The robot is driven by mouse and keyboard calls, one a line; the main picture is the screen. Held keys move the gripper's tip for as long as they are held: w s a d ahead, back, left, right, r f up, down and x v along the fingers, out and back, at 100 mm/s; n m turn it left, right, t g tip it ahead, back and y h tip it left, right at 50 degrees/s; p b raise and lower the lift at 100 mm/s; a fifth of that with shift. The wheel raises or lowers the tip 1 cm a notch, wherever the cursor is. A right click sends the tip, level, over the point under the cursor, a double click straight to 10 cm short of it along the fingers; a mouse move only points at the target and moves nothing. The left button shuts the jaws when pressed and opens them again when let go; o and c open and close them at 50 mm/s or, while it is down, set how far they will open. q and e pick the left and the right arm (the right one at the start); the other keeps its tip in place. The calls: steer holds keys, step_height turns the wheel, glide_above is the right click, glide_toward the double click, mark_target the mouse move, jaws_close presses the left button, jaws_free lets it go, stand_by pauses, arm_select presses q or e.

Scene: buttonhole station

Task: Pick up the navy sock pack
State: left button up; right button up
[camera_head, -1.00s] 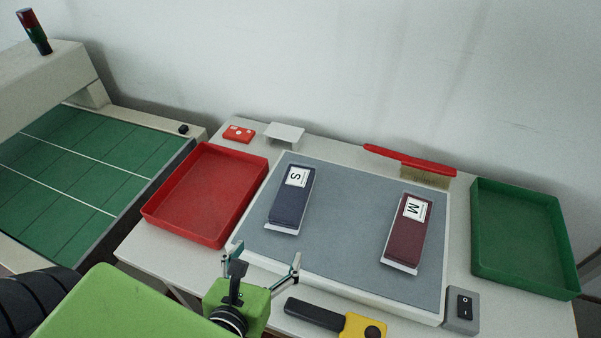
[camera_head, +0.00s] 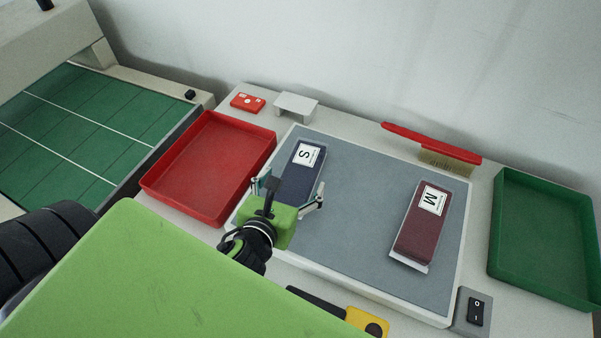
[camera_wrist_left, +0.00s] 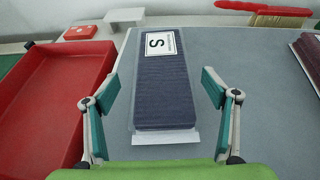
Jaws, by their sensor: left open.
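The navy sock pack (camera_head: 301,170) lies flat on the grey mat, with a white label marked S at its far end. In the left wrist view the navy sock pack (camera_wrist_left: 163,95) lies lengthwise ahead, its white near edge close to the gripper. My left gripper (camera_head: 292,192) is open above the pack's near end and hides part of it in the head view. In the left wrist view the left gripper's fingers (camera_wrist_left: 160,90) stand apart, one to each side of the pack, with nothing between them gripped. My right gripper is not in view.
A maroon pack (camera_head: 425,222) marked M lies to the right on the grey mat (camera_head: 362,190). A red tray (camera_head: 181,202) is left of the mat and a green tray (camera_head: 548,285) right. A red brush (camera_head: 430,143) lies behind. A yellow-and-black tool (camera_head: 367,321) lies in front.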

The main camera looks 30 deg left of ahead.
mark_target(300, 175)
arm_select(q)
steer(key=x, duration=0.5)
steer(key=shift+w+d+f, duration=0.15)
steer(key=c, duration=1.2)
steer(key=shift+s, duration=0.2)
steer(key=shift+c, duration=0.3)
